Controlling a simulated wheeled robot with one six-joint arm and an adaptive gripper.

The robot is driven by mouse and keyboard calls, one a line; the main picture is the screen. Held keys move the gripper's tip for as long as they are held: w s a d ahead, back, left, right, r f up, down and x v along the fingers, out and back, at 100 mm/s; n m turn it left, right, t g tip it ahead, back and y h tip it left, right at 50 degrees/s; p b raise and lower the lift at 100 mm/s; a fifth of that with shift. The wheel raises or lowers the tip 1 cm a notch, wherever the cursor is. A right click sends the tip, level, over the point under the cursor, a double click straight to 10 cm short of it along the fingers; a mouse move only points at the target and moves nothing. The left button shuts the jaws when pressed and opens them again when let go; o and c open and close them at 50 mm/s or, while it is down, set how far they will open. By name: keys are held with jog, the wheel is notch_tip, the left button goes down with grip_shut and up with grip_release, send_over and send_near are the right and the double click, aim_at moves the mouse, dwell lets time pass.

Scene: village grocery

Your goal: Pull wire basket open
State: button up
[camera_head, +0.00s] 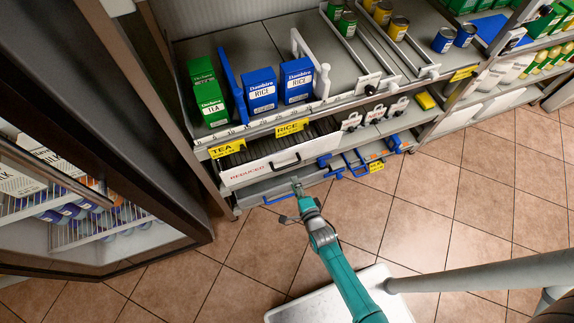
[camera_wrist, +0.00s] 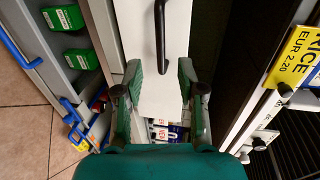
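The wire basket (camera_head: 248,170) sits low in the shelf unit in the head view. It has a white front marked REDUCED, dark wires behind it and a black bar handle. In the wrist view its white front (camera_wrist: 177,25) runs upright through the middle, with the black handle (camera_wrist: 160,38) at the top. My gripper (camera_head: 297,182) is just below the handle in the head view. In the wrist view my gripper (camera_wrist: 160,70) is open, its fingers apart either side of the white front. The handle's lower end is near the fingertips; contact cannot be told.
Grey drawers with blue handles (camera_head: 356,164) lie below and right of the basket. Tea and rice boxes (camera_head: 262,91) stand on the shelf above. A dark-framed fridge (camera_head: 110,250) stands at the left. The tiled floor (camera_head: 420,185) is clear at the right.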

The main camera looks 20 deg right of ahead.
aim_at(287, 166)
jog(key=x, duration=0.9)
jog(key=shift+w, duration=0.2)
grip_shut()
